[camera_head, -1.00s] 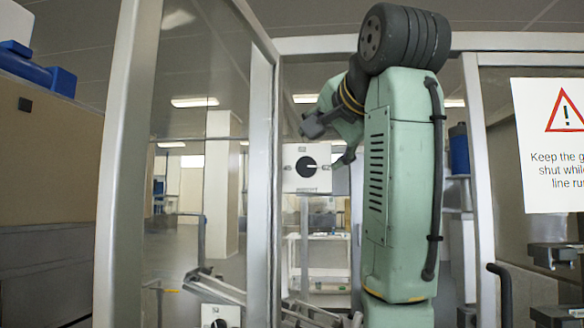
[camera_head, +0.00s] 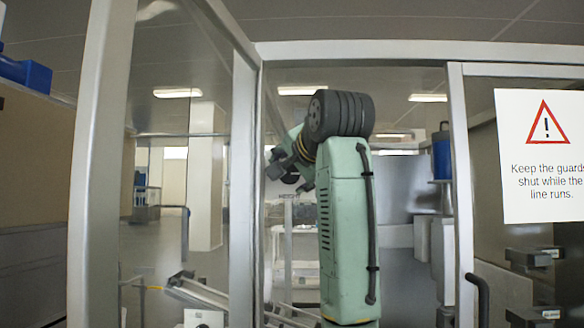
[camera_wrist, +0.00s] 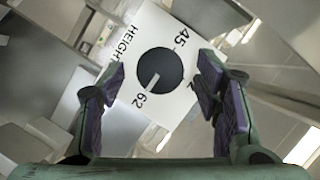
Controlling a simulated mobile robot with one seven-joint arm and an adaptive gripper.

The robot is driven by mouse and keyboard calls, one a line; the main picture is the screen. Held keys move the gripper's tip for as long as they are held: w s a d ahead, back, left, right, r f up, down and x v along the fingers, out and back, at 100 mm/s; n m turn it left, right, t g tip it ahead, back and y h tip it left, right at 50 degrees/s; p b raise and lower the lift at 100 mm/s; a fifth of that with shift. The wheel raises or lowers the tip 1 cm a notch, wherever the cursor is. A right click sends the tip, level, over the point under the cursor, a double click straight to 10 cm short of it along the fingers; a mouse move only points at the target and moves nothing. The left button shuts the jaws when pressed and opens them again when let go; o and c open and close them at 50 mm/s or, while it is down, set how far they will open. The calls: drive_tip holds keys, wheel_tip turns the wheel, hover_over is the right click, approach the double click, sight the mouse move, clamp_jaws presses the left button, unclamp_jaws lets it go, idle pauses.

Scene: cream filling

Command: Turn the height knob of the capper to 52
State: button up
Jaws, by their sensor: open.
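The capper's height knob (camera_wrist: 160,65) is a round black dial on a white plate (camera_wrist: 150,28) marked HEIGHT, seen in the wrist view. Its white pointer is aimed at 62. The 45 mark is on the other side, and a mark at the right is partly hidden by a finger. My gripper (camera_wrist: 162,70) is open, with one purple-padded finger on each side of the knob in the picture. Gaps show between the pads and the knob. In the head view my arm hides most of the plate and knob.
A metal-framed guard (camera_head: 245,130) stands around the opening my arm reaches through. A warning sign (camera_head: 545,155) hangs on the right panel. A black handle (camera_head: 478,290) is at lower right. A white block (camera_head: 203,318) with a dark dial sits low, left of my arm.

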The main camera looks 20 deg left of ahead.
drive_tip(key=shift+c, duration=0.5)
drive_tip(key=c, duration=1.1)
